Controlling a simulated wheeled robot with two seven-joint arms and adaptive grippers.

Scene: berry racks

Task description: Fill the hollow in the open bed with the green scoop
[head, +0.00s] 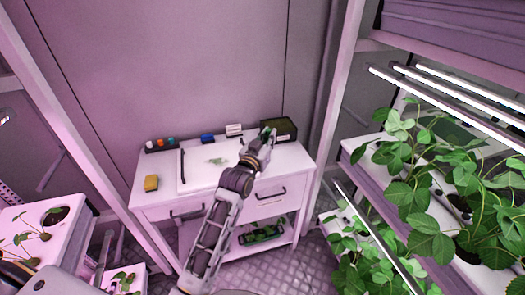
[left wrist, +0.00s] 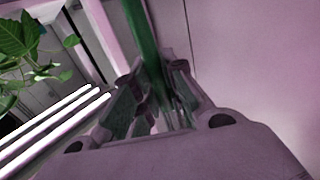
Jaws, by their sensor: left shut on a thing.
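My left gripper (head: 266,138) is over the back right of the white worktable. It is shut on the green scoop, whose green shaft (left wrist: 149,40) rises from between the fingers in the left wrist view. In the head view only a small bit of green (head: 273,133) shows at the fingertips; the rest of the scoop is hidden or too small to tell. A dark open box (head: 287,138) stands just right of the gripper. A white bed (head: 62,241) at the lower left has a dark round opening (head: 55,215) and several seedlings. My right gripper is not in view.
Leafy plants (head: 430,170) and bright light tubes (head: 470,90) crowd the right side. White posts flank the table.

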